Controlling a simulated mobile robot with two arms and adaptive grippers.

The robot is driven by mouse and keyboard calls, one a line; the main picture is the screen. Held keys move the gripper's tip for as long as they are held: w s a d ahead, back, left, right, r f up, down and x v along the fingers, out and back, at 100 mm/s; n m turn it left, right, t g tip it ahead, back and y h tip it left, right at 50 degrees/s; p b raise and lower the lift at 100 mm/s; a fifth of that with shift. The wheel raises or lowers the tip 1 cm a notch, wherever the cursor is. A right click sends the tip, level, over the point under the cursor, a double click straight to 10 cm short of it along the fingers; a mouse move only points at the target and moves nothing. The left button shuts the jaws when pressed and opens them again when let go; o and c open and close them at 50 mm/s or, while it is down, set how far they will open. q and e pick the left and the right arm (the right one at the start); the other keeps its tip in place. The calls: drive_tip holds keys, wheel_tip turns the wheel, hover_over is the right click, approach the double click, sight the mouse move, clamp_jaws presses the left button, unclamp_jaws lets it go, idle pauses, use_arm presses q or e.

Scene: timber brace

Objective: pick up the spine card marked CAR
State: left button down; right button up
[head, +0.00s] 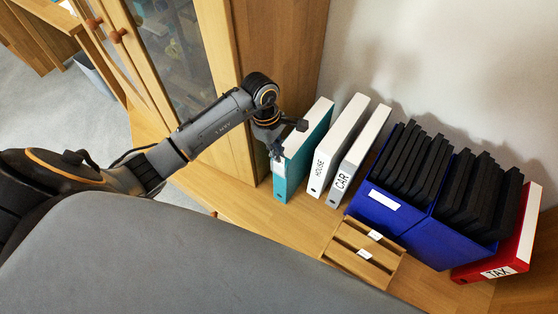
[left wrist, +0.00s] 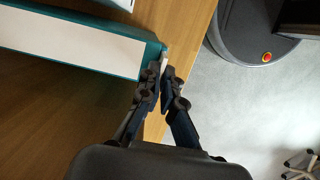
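My right gripper is out of view.
A white HOUSE binder (head: 337,140) stands between the teal and CAR binders. Blue holders (head: 440,243) with black files and a red TAX binder (head: 526,232) stand to the right. The wooden rack (head: 345,262) lies in front. A glass-doored cabinet (head: 222,40) stands at the left.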

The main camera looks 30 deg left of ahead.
use_arm(q)
drive_tip(key=shift+r, duration=0.25)
drive_tip(key=shift+r+p, duration=0.7)
drive_tip(key=shift+r, duration=0.15)
drive_tip(key=shift+r, duration=0.35)
drive_tip(key=shift+r, duration=0.15)
wheel_tip(320, 180, up, 8)
drive_tip(key=p, duration=0.5)
idle(0.4)
